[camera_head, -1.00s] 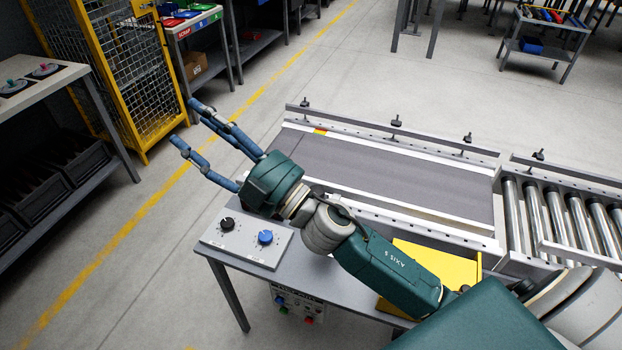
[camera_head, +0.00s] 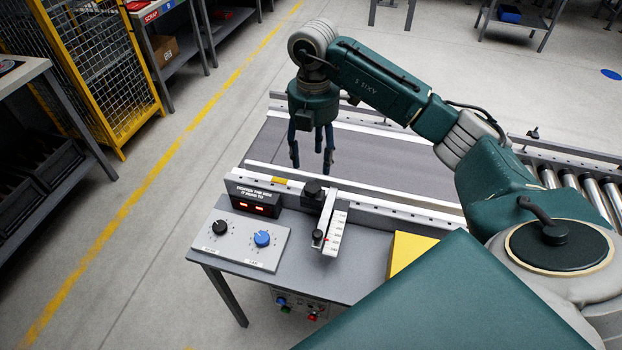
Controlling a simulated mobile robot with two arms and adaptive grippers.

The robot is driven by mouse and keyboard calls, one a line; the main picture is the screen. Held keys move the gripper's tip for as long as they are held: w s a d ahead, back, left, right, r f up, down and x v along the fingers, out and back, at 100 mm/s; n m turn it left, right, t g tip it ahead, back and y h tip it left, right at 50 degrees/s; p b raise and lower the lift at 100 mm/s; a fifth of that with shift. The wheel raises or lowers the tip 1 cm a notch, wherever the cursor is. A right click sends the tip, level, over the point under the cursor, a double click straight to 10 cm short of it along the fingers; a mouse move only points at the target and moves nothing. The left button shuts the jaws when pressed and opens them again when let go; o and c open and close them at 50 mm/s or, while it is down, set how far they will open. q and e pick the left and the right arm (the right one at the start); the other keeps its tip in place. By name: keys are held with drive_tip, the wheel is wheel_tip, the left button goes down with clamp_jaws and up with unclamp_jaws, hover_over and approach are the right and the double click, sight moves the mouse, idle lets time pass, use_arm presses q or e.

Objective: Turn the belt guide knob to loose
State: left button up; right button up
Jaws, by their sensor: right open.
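My right gripper (camera_head: 311,162) is open and empty, with its blue fingers pointing down over the grey conveyor belt. Just in front of its fingers, a black knob (camera_head: 312,188) sits on the near rail (camera_head: 390,214); the gripper looks apart from it. A bracket with a printed scale (camera_head: 333,238) runs forward from there, with a small black knob (camera_head: 317,236) at its side. A control plate (camera_head: 237,246) on the table carries a black knob (camera_head: 220,227) and a blue knob (camera_head: 262,239). Their labels are too small to read, so I cannot tell which knob is the belt guide's.
A black display box (camera_head: 252,200) with red lights stands behind the control plate. A yellow block (camera_head: 409,251) is on the table to the right. Rollers (camera_head: 570,182) continue the conveyor at right. Open floor lies left of the table.

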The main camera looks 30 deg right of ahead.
sight(313, 186)
wheel_tip(313, 186, down, 10)
drive_tip(key=shift+a+r+p, duration=0.1)
drive_tip(key=shift+r+p, duration=0.1)
drive_tip(key=shift+p, duration=0.7)
drive_tip(key=c, duration=1.2)
